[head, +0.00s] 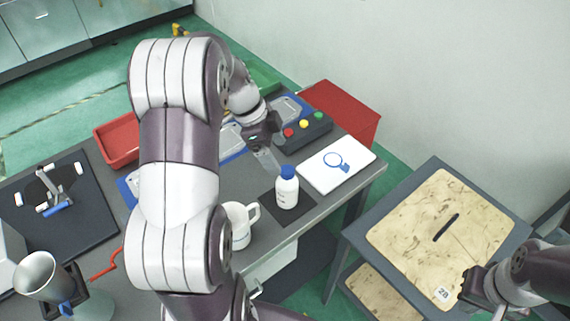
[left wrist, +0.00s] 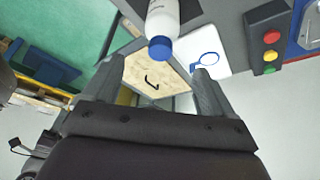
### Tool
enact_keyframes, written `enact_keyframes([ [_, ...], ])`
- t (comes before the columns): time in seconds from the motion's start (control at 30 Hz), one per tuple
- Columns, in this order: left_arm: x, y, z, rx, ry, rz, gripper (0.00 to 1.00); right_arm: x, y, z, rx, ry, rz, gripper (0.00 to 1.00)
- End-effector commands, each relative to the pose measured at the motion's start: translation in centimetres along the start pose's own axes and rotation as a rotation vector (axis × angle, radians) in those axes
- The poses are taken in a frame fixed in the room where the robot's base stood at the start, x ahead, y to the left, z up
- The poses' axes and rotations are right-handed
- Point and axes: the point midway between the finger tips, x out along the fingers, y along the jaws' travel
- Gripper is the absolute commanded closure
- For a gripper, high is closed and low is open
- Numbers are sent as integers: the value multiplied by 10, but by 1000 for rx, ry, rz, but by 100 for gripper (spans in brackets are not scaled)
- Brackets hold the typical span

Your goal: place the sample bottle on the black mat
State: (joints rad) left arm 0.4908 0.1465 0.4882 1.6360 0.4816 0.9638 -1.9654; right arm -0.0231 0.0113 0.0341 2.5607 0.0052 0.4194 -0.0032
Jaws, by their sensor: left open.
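The sample bottle (head: 287,193) is white with a blue cap and stands upright on the black mat (head: 268,207), near the table's front edge. In the left wrist view the bottle (left wrist: 163,22) shows at the top, with its cap pointing toward my gripper. Part of the dark mat (left wrist: 190,10) shows beside it. My left gripper (head: 267,160) is open and empty, just behind and above the bottle, apart from it. Its two fingers (left wrist: 160,80) are spread wide in the left wrist view. My right gripper (head: 478,290) is at the lower right, far from the bottle; its fingers are unclear.
A white mug (head: 238,228) stands left of the mat, close to my left arm. A white board with a blue magnifier shape (head: 337,163) lies to the right. A button box (head: 303,132) is behind. A side table (head: 440,235) stands right, across a gap.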

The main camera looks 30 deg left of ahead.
Motion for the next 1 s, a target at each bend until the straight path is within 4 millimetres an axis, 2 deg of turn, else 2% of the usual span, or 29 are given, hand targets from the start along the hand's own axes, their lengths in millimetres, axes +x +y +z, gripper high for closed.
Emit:
enact_keyframes([
  [0.03,-18,1,-4,-3,1,5,15,-20,0,-3,0,2,0,100],
  [0.17,-23,4,-4,-26,-10,8,15,-26,0,-4,0,3,0,100],
  [0.23,-17,17,-12,-121,-52,17,15,-25,0,-4,0,2,0,100],
  [0.37,3,64,-32,-460,-195,-21,15,-24,0,-3,0,2,0,100],
  [0.5,17,116,-44,-816,-272,-158,15,-23,0,-3,0,2,0,100],
  [0.63,23,147,-48,-1026,-259,-253,15,-23,0,-3,0,2,0,100],
  [0.77,25,158,-48,-1111,-243,-286,15,-24,0,-3,0,2,0,100],
  [1.0,26,158,-48,-1122,-243,-287,15,-24,0,-3,0,2,0,100],
])
